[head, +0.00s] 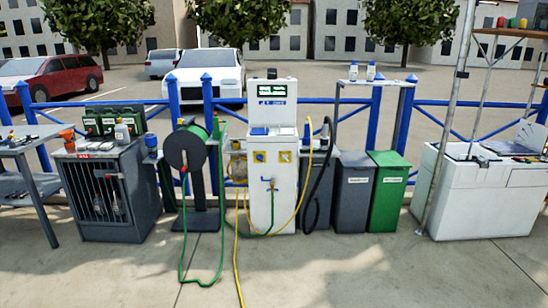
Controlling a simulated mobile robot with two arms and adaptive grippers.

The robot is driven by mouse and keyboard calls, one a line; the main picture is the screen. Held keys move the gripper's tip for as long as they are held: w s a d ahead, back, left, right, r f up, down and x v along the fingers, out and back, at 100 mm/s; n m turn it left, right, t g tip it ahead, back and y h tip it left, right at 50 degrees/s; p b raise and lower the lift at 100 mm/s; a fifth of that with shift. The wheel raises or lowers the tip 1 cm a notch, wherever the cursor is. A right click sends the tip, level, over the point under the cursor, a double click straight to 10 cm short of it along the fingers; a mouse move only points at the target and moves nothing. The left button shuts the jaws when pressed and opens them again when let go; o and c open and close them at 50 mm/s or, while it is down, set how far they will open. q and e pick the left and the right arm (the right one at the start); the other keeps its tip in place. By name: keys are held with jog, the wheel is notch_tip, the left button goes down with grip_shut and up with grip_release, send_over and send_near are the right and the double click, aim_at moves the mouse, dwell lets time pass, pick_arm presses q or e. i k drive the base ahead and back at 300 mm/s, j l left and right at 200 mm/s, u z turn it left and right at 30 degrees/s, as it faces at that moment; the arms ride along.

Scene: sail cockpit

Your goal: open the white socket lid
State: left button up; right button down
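A white service pedestal (284,190) stands in the middle of the head view, with a lit green display at its top. On its front are two small socket covers side by side, a left one (259,157) and a right one (285,157). A plain white lid cannot be told apart from the white body at this size. Neither of my grippers is in view.
A brass tap (270,184) with green and yellow hoses is on the pedestal's front; the hoses run onto the pavement. A hose reel (186,150) stands left, grey (351,195) and green (389,195) bins right. The pavement in front is otherwise clear.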

aim_at(285, 129)
jog(key=i+z, duration=0.1)
jog(key=i, duration=0.55)
jog(key=i+z, duration=0.1)
jog(key=i, duration=0.55)
jog(key=i+j+z, duration=0.1)
jog(key=i, duration=0.5)
jog(key=i+j+z, duration=0.15)
jog(key=i, duration=0.5)
